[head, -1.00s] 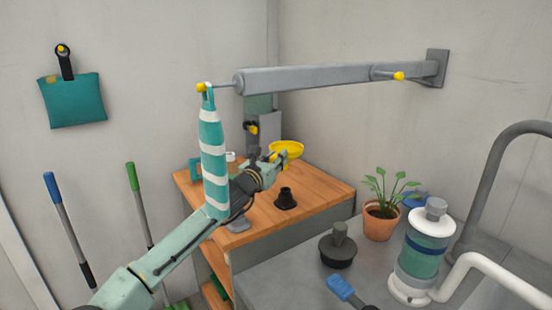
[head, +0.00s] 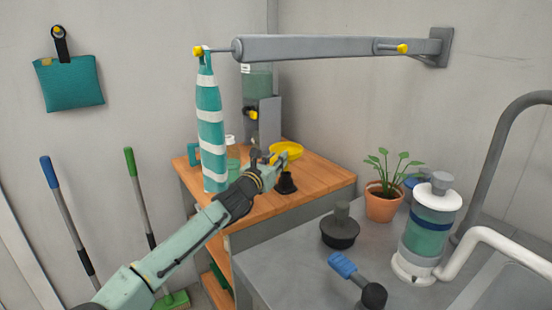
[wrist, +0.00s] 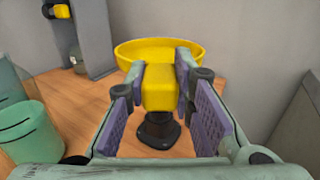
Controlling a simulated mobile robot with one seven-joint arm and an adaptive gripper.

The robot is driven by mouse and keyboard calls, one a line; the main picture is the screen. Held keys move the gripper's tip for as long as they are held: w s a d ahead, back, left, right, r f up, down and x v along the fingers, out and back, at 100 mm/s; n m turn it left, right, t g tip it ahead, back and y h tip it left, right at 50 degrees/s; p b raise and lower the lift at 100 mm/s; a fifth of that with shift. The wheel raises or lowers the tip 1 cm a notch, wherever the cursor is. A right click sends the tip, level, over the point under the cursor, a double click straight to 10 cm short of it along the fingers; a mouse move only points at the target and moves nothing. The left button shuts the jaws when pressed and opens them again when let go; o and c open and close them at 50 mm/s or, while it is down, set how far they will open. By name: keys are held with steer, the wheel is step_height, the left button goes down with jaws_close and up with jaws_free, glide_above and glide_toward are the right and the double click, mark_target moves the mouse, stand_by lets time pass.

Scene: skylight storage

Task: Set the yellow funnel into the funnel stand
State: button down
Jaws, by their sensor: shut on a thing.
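The yellow funnel (head: 287,150) is held up over the wooden table; its wide bowl also shows in the wrist view (wrist: 160,50). My gripper (head: 280,164) is shut on the funnel's yellow block-like part, which sits between the two finger pads in the wrist view (wrist: 160,86). The black funnel stand (head: 286,184) stands upright on the table just below the funnel. In the wrist view the stand (wrist: 158,132) shows under the held block, its top hidden by it. The funnel's lower end is hidden, so I cannot tell whether it touches the stand.
A striped cloth (head: 211,130) hangs from a grey wall arm (head: 330,48) left of my gripper. A green cup (wrist: 28,132) and a grey dispenser (head: 262,120) stand on the wooden table (head: 320,180). A potted plant (head: 382,205) stands on the grey counter.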

steer(key=shift+f+b, duration=1.05)
steer(key=shift+f, duration=0.55)
stand_by(0.5)
steer(key=c, duration=1.3)
jaws_free()
steer(key=shift+o, duration=0.5)
steer(key=shift+r, duration=0.1)
steer(key=shift+o, duration=0.8)
steer(key=shift+v, duration=2.25)
steer(key=v, duration=1.2)
